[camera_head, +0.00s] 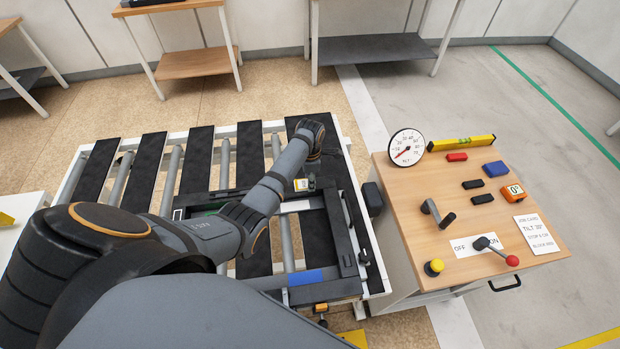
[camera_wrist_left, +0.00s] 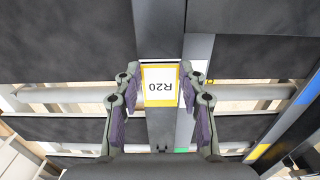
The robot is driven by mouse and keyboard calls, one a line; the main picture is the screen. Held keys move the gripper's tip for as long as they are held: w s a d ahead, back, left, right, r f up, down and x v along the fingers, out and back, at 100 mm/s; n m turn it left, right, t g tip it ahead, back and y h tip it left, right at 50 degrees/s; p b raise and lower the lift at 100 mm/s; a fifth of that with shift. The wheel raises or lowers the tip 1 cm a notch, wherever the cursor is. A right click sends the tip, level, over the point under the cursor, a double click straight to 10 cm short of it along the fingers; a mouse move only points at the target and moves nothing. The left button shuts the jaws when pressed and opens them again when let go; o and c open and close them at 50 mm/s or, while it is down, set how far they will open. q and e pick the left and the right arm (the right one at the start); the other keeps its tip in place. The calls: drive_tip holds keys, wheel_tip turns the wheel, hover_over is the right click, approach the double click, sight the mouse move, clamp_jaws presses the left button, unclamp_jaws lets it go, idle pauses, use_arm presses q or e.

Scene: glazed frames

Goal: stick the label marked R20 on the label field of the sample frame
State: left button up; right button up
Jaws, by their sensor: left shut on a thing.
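The label marked R20 (camera_wrist_left: 161,87), white with a yellow border, sits between the fingertips of my left gripper (camera_wrist_left: 161,72), which is shut on it. Its lettering is upside down in the wrist view. In the head view the label (camera_head: 301,185) shows small beside my left gripper (camera_head: 311,182), above the dark sample frame (camera_head: 344,232). The frame lies on the slatted roller table, with a blue part at its near edge. My arm hides part of the frame's left side. I cannot clearly make out the label field. My right gripper is not in view.
The roller table (camera_head: 88,180) has dark slats and grey rollers with gaps. Right of it, a wooden bench (camera_head: 455,207) carries a dial gauge (camera_head: 406,147), a yellow level (camera_head: 461,143), coloured blocks, a crank, a red-knobbed lever (camera_head: 512,260) and a yellow button (camera_head: 434,267).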

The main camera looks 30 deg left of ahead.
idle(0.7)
use_arm(q)
drive_tip(key=o, duration=0.8)
drive_tip(key=shift+c, duration=0.2)
wheel_tip(320, 180, up, 12)
